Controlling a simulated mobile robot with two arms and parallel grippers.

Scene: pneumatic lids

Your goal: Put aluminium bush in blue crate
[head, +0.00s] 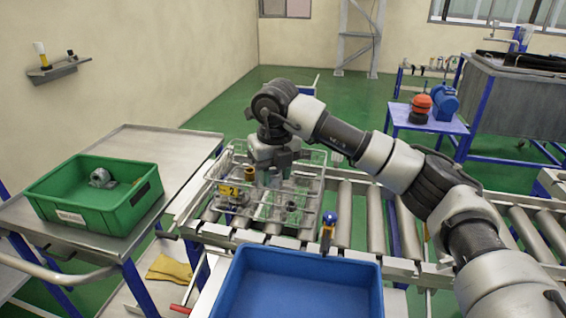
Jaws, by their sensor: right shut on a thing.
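My right gripper (268,178) reaches down into the wire basket (318,184) on the roller conveyor. It is shut on a small greyish piece that looks like the aluminium bush; the fingers and the basket mostly hide it. I cannot tell whether the piece is clear of the basket floor. The blue crate (300,285) stands in the foreground, in front of the conveyor, and the part of its inside that shows is empty. My left gripper is not in view.
The basket holds several other small parts, including brass ones (228,191) and a dark ring (291,206). A blue-and-orange tool (328,228) stands upright between basket and crate. A green crate (95,195) with grey parts sits on the left metal table (160,146).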

